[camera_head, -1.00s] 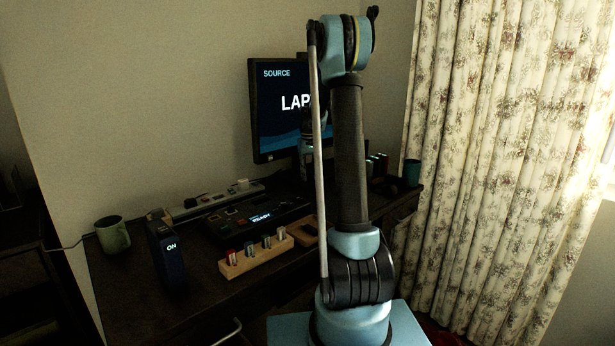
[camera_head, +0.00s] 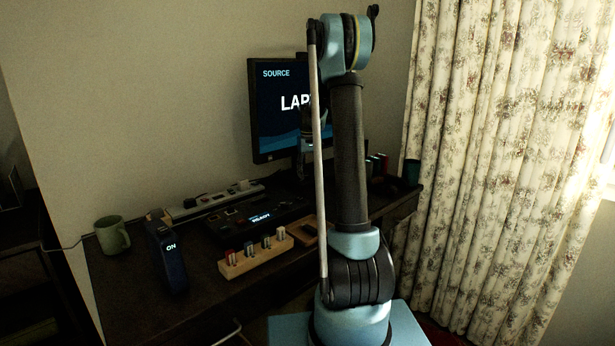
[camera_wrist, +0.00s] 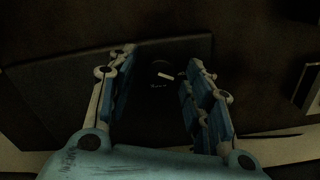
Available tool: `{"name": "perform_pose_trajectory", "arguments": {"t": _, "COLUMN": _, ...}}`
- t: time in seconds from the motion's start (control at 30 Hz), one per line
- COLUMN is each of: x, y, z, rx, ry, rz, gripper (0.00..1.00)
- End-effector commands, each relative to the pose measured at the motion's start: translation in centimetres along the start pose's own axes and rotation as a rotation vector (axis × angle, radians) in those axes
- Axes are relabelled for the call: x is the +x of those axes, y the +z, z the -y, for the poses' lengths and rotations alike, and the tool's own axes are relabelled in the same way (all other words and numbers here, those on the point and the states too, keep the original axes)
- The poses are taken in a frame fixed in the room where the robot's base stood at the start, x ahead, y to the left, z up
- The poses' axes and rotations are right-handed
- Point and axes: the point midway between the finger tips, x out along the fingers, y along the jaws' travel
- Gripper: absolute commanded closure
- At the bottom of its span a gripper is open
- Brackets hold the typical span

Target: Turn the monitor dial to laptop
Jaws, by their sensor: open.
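The monitor (camera_head: 277,135) stands at the back of the desk, and its screen reads "SOURCE" and "LAP", with the rest of the word hidden behind my arm. In the wrist view a dark round dial (camera_wrist: 161,72) with a pale pointer mark sits on a dark panel (camera_wrist: 60,95), with small unreadable lettering below it. My gripper (camera_wrist: 158,72) is open, with one blue-padded finger on each side of the dial and a gap to both.
The desk holds a green mug (camera_head: 112,235), a dark box reading "ON" (camera_head: 168,262), a wooden block with several small sticks (camera_head: 238,264), a power strip (camera_head: 205,204) and a dark device with a lit display (camera_head: 240,220). A floral curtain (camera_head: 505,160) hangs at right.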

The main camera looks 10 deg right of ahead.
Motion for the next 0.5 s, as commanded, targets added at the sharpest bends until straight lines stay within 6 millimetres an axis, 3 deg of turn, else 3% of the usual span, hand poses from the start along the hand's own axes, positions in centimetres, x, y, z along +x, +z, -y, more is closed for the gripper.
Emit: {"name": "perform_pose_trajectory", "arguments": {"t": 0.5, "x": -9.0, "y": 0.1, "z": 0.0, "rx": 0.000, "ry": 0.000, "rz": 0.001, "gripper": 0.54}}
